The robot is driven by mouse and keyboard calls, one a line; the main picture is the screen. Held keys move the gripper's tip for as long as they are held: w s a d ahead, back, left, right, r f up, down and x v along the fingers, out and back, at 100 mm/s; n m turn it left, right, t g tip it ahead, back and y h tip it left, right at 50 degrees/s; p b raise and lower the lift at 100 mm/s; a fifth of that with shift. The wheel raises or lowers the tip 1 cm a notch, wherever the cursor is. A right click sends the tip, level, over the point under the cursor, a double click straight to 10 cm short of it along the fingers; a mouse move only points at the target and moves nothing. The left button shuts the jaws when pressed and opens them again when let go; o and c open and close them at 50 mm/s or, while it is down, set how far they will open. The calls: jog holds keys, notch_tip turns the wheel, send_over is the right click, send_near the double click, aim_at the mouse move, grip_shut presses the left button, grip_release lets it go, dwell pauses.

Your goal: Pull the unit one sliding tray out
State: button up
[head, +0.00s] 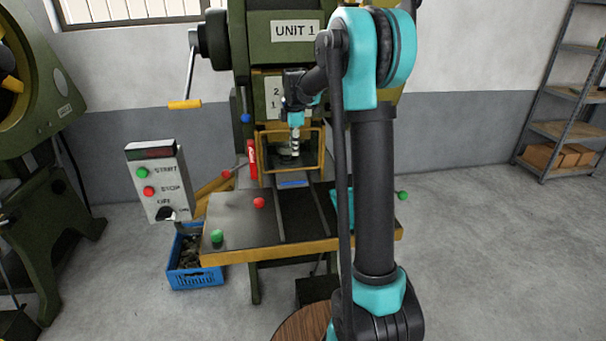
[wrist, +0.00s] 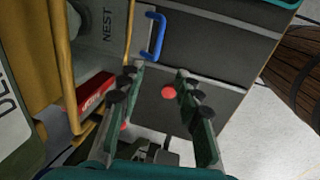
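The UNIT 1 press (head: 295,29) stands at the centre back in the head view. Its sliding tray appears to be the grey plate marked NEST (wrist: 115,32) in the wrist view. A blue handle (wrist: 153,36) is on the plate's front edge; it also shows low in front of the press in the head view (head: 293,184). My gripper (wrist: 158,76) is open and empty, and the handle lies beyond its fingertips, apart from them. In the head view my gripper (head: 295,152) appears to hang before the yellow guard frame, above the handle; its fingers are unclear there.
The dark worktable (head: 240,230) has a red knob (head: 259,202) and a green knob (head: 217,236). A red box (wrist: 92,92) stands beside the guard frame. A control box (head: 158,180) and a blue crate (head: 195,275) are at left. A wooden barrel (wrist: 300,70) stands at the near side.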

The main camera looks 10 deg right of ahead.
send_near(294, 182)
jog(key=f, duration=0.2)
jog(key=w+f, duration=0.1)
jog(key=f, duration=0.5)
jog(key=shift+w, duration=0.4)
jog(key=shift+c, duration=0.2)
grip_shut()
